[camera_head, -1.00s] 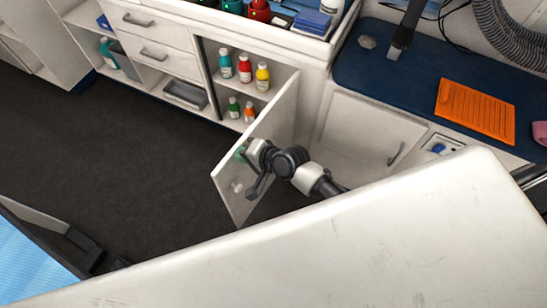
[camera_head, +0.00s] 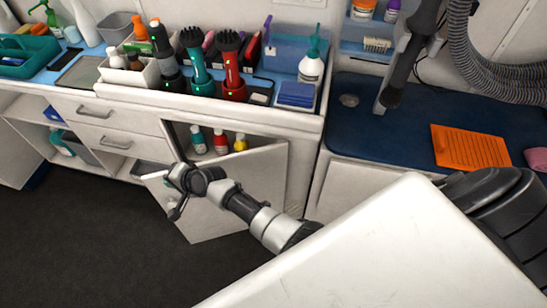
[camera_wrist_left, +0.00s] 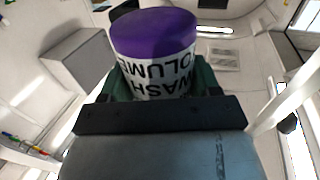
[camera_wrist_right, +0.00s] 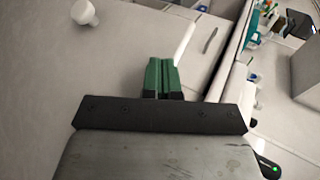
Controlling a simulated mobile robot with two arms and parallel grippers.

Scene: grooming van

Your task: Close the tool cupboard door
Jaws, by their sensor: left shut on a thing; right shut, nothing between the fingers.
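The tool cupboard door (camera_head: 240,190) is a pale panel, partly open, under the counter in the head view. Its free edge points left and bottles show over its top. My right gripper (camera_wrist_right: 163,78) is shut and empty, close to a pale panel, probably the door. In the head view my right wrist (camera_head: 205,183) is at the outer side of the door, near its free edge; whether the fingers touch it is unclear. A white knob (camera_wrist_right: 84,12) shows in the right wrist view. My left gripper (camera_wrist_left: 160,88) is shut on a bottle with a purple cap (camera_wrist_left: 152,35).
The cupboard holds teal, red and yellow bottles (camera_head: 221,142). Drawers (camera_head: 103,112) are left of it. Clippers (camera_head: 232,70) and bottles crowd the counter above. A blue worktop (camera_head: 360,130) with an orange mat (camera_head: 462,146) lies right. Dark floor (camera_head: 90,240) is clear at left.

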